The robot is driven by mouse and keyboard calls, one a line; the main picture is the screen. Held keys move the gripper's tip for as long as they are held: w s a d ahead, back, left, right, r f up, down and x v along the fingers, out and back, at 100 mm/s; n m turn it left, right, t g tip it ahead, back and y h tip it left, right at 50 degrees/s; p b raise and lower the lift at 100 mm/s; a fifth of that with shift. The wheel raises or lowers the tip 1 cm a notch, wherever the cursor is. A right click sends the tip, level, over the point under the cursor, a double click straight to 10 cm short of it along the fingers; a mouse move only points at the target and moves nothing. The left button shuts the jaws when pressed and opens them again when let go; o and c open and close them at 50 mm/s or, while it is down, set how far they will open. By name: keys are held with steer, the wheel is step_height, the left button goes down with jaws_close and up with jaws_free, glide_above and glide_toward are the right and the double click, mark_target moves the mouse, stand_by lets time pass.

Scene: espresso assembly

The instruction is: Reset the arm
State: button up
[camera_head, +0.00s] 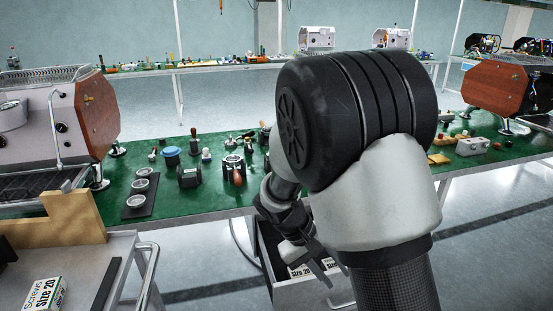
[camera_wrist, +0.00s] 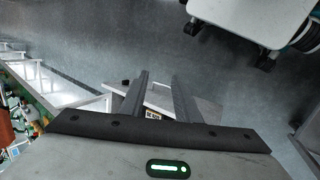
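My arm's large black and white links fill the right middle of the head view and hide part of the bench. My gripper (camera_head: 324,272) hangs low in front of the bench's front edge, pointing down. In the wrist view its two fingers (camera_wrist: 160,88) stand apart with a gap between them. Nothing is held between them. Behind and below the fingers is an open drawer or bin (camera_head: 270,262) with a white labelled box (camera_head: 300,270) in it. I cannot tell how far above it the fingertips are.
A green-topped bench (camera_head: 205,205) carries an espresso machine (camera_head: 85,120) at left, a dark strip with metal cups (camera_head: 140,186) and several small parts. A cart (camera_head: 75,265) with a screws box (camera_head: 44,294) stands at the near left. The floor (camera_head: 490,240) at right is clear.

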steer(key=s+r+m+t+y, duration=0.3)
steer(key=s+r+t+y, duration=0.3)
steer(key=s+r, duration=1.2)
step_height(320, 180, up, 29)
steer(key=w+p, duration=0.1)
steer(key=p, duration=2.6)
steer(key=shift+w+d+r, duration=0.2)
steer(key=shift+w+d, duration=0.05)
steer(key=shift+d, duration=0.05)
